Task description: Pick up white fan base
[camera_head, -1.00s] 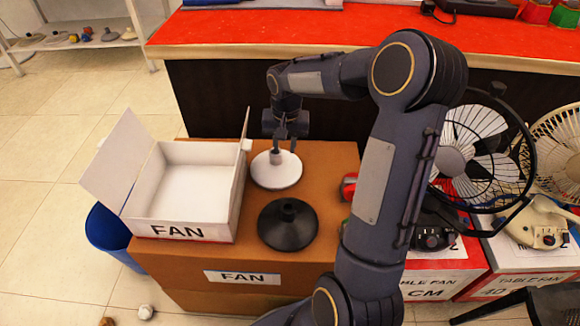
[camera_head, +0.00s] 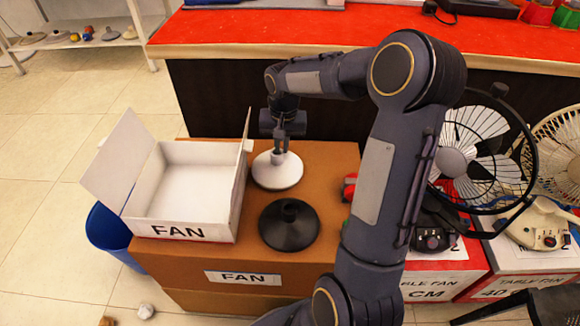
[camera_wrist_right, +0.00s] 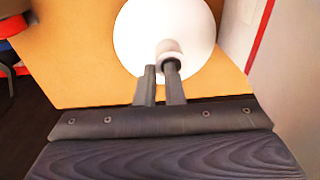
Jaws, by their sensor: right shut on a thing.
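The white fan base (camera_head: 278,174) is a round disc with a short stem, on the brown cardboard box, right of the open white FAN box. My right gripper (camera_head: 281,150) reaches down from above and is shut on its stem. In the right wrist view the white base (camera_wrist_right: 140,32) lies beyond the fingertips (camera_wrist_right: 163,62), which close on the stem. The disc looks level; I cannot tell whether it still touches the box top. A black fan base (camera_head: 289,225) sits in front of it. My left gripper is not in view.
The open white FAN box (camera_head: 190,185) stands on the left of the brown box (camera_head: 325,160). A blue bin (camera_head: 108,238) is at the far left. Table fans (camera_head: 470,150) stand on boxes at the right. The red-topped counter (camera_head: 270,28) is behind.

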